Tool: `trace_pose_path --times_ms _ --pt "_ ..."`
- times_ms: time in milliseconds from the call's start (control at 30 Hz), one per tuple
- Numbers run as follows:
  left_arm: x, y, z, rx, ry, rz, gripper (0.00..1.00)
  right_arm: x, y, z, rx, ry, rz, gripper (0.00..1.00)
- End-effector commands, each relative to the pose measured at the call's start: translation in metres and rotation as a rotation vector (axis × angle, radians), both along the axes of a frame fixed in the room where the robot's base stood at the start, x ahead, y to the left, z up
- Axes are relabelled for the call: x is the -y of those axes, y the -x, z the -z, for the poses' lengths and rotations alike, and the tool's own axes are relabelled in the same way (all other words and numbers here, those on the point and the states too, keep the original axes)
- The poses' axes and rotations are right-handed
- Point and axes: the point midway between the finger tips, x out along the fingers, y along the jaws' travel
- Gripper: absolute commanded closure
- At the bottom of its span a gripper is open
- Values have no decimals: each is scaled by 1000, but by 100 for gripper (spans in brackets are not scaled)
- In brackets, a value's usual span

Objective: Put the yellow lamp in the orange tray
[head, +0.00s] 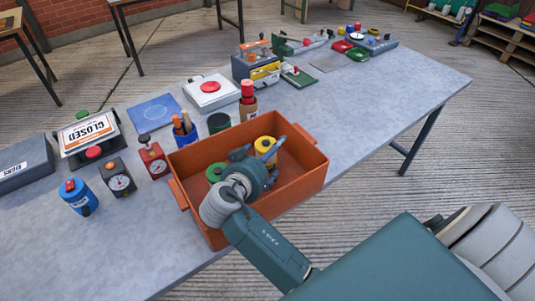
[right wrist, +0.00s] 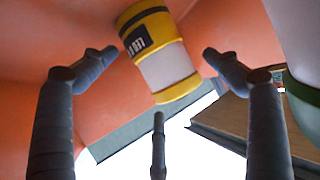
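The orange tray (head: 306,180) stands near the front edge of the table. The yellow lamp (head: 265,146), a yellow cylinder with a pale middle band, is inside its walls near the far side; its base is hidden. My right gripper (head: 262,160) reaches down into the tray just in front of the lamp. In the right wrist view, the lamp (right wrist: 168,62) shows between and beyond the spread fingers. The gripper (right wrist: 160,75) is open, with visible gaps to the lamp. My left gripper is out of view.
A green-topped item (head: 215,171) sits in the tray left of my gripper. A blue pen cup (head: 186,137), a dark green can (head: 219,123) and a red-capped item (head: 248,100) stand close behind the tray. Gauges and a blue canister (head: 77,197) are left. The table right of the tray is clear.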

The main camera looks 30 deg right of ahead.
Motion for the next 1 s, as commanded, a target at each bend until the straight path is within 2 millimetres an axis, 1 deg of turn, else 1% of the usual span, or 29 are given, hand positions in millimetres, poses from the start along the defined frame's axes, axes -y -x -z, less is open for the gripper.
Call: trace_pose_path --times_ms 167,267,333,367,400,600,700,800,1000 --pt "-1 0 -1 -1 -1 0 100 0 0 -1 0 0 0 12" --pt "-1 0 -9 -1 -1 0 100 0 0 -10 1 1 -1 12" --pt "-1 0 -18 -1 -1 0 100 0 0 -20 1 1 -1 12" --pt "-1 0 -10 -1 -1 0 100 -7 3 -14 -1 -4 -2 12" --pt "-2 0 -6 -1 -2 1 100 -13 8 -15 0 -5 -3 12" --pt "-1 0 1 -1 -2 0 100 -40 28 -30 1 -4 -1 12" --pt "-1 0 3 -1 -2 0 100 -49 35 -35 1 -3 0 12" --pt "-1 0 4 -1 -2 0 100 -54 39 -39 0 -1 0 12" --pt "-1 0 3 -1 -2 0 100 -56 41 -41 0 1 1 12"
